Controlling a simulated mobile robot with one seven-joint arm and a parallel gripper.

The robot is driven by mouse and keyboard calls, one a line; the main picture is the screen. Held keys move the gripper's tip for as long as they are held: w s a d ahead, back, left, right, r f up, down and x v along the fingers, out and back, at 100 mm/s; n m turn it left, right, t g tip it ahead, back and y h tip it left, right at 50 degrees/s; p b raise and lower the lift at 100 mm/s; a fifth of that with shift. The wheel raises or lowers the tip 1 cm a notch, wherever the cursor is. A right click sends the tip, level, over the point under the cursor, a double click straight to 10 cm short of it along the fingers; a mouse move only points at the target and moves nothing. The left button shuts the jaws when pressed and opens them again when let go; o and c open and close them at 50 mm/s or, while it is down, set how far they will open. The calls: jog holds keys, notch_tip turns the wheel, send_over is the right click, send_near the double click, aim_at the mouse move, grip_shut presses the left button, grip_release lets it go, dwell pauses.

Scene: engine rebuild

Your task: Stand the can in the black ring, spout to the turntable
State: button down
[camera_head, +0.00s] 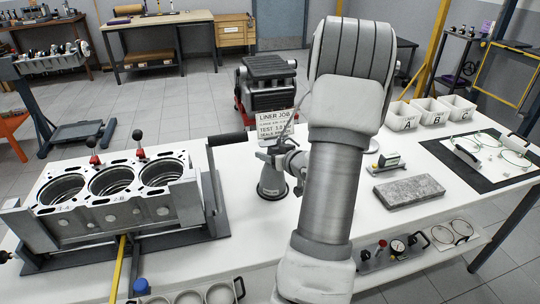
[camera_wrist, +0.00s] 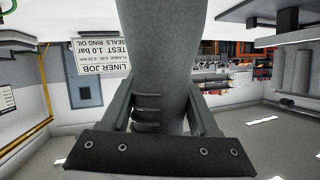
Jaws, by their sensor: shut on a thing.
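The can (camera_head: 271,180) is a grey, tapering vessel on the white bench, right of the engine block, and looks upright. A dark ring (camera_head: 272,193) shows at its foot; I cannot tell whether this is the black ring around it or the can's own base. My gripper (camera_head: 280,156) reaches in from the right at the can's upper part and is shut on it. In the wrist view the can's grey body (camera_wrist: 165,45) fills the middle between the two fingers. The spout is not clear in either view. I cannot make out a turntable for certain.
The engine block (camera_head: 115,190) with three bores sits in a dark fixture at left, close to the can. A sign (camera_head: 274,127) stands behind. A grey slab (camera_head: 408,191), a small gauge box (camera_head: 388,162) and lettered bins (camera_head: 403,116) lie at right. My arm hides the middle bench.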

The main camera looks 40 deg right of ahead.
jog(key=shift+r, duration=0.1)
jog(key=shift+c, duration=0.7)
grip_release()
jog(key=shift+f, duration=0.25)
jog(key=shift+r, duration=0.3)
jog(key=p+v, duration=0.2)
jog(key=v, duration=1)
